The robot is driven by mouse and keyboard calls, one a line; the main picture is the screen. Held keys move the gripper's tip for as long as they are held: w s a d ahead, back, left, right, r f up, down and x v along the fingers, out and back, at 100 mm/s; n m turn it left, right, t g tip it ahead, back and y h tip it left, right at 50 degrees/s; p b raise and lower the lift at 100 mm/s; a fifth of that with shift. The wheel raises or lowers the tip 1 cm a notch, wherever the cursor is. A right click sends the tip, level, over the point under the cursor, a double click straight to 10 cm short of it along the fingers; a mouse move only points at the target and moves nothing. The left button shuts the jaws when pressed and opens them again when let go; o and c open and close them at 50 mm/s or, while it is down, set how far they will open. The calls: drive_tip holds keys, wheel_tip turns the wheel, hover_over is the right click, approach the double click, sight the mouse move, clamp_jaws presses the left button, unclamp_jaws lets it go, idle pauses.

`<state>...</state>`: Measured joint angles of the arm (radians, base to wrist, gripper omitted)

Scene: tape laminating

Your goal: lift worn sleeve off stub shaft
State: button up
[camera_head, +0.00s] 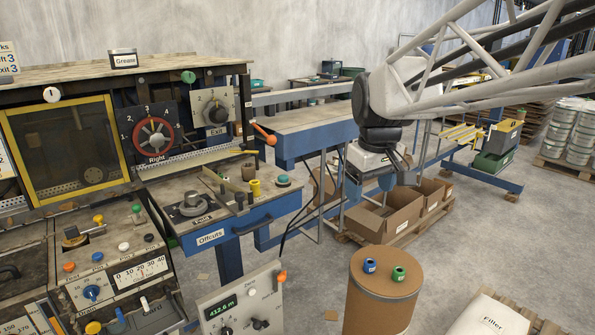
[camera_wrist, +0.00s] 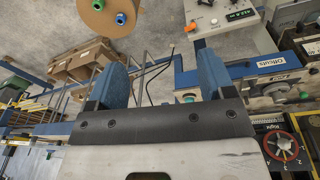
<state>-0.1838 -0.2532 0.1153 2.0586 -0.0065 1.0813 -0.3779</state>
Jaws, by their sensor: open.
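My gripper (camera_head: 380,183) hangs in the air right of the blue bench, its fingers apart and empty; in the wrist view both blue fingers (camera_wrist: 160,72) stand wide with nothing between them. A small yellow cylinder (camera_head: 254,187) stands upright on the worktop marked Offcuts, left of my gripper. It may be the worn sleeve on its stub shaft, but I cannot tell. A blue sleeve (camera_head: 370,266) and a green sleeve (camera_head: 398,273) stand apart on a brown drum, below my gripper in the picture.
The brown drum (camera_head: 383,305) stands on the floor at the front. Cardboard boxes (camera_head: 384,217) sit on a pallet behind it. The Offcuts worktop (camera_head: 222,231) and control panels fill the left. A grey control box (camera_head: 239,302) is at the front.

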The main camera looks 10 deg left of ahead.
drive_tip(key=w+a+r+n, duration=0.1)
drive_tip(key=w+a+n, duration=0.4)
drive_tip(key=w+a, duration=0.95)
drive_tip(key=n+g, duration=0.2)
drive_tip(key=n, duration=0.3)
hover_over(251, 165)
drive_tip(key=s, duration=0.1)
drive_tip(key=f, duration=0.4)
drive_tip(key=shift+d+f, duration=0.15)
drive_tip(key=shift+d, duration=0.05)
drive_tip(key=shift+w+a+f, duration=0.15)
drive_tip(key=shift+w+a, duration=0.05)
drive_tip(key=shift+a, duration=0.4)
drive_tip(key=shift+f, duration=0.15)
drive_tip(key=shift+f, duration=1.15)
drive_tip(key=shift+f, duration=0.15)
